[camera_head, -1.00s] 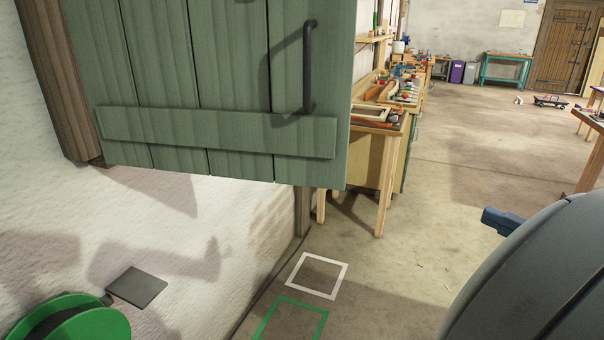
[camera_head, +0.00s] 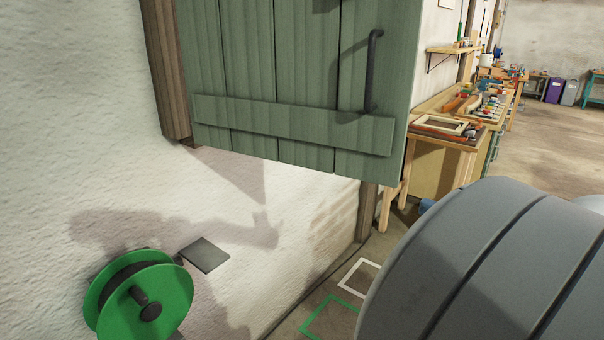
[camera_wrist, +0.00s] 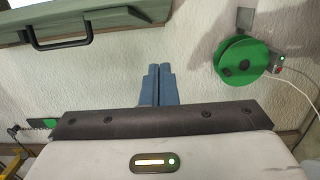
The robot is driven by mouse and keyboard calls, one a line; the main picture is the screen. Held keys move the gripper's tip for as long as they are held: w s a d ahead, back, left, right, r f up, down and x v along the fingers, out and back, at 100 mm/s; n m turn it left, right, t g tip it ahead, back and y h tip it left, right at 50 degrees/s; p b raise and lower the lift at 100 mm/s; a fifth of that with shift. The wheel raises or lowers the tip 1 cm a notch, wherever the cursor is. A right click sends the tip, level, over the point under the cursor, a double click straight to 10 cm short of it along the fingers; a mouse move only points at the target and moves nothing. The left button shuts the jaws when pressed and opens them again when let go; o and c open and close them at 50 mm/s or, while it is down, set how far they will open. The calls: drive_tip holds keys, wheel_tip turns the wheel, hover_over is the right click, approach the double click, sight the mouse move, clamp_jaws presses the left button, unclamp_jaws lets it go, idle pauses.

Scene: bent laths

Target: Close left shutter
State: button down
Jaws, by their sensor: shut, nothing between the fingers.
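A green plank shutter (camera_head: 300,80) with a dark bar handle (camera_head: 373,75) hangs at the top of the head view. Its left edge is at a brown wooden frame (camera_head: 166,70), and it stands out at an angle from the white wall. The shutter's lower edge (camera_wrist: 90,22) and the handle (camera_wrist: 60,40) also show at the upper left of the wrist view. My gripper (camera_wrist: 158,70) has blue fingers, which are shut together and empty. They are apart from the shutter, to the right of the handle in the wrist view.
A green reel (camera_head: 145,297) is mounted low on the wall beside a dark plate (camera_head: 204,254); the reel (camera_wrist: 243,60) is right of my fingers in the wrist view. A workbench (camera_head: 445,135) with tools stands beyond the shutter. Open floor (camera_head: 555,140) lies at the right.

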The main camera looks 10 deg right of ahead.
sight(387, 181)
drive_tip(key=shift+w+a+b, duration=0.1)
drive_tip(key=shift+w+a, duration=0.4)
drive_tip(key=shift+w, duration=1.35)
drive_tip(key=shift+w+a+b, duration=0.15)
drive_tip(key=shift+w+a, duration=0.3)
drive_tip(key=shift+w, duration=1.45)
drive_tip(key=shift+w+a+b, duration=0.1)
drive_tip(key=shift+w+a, duration=0.4)
drive_tip(key=shift+w, duration=1.35)
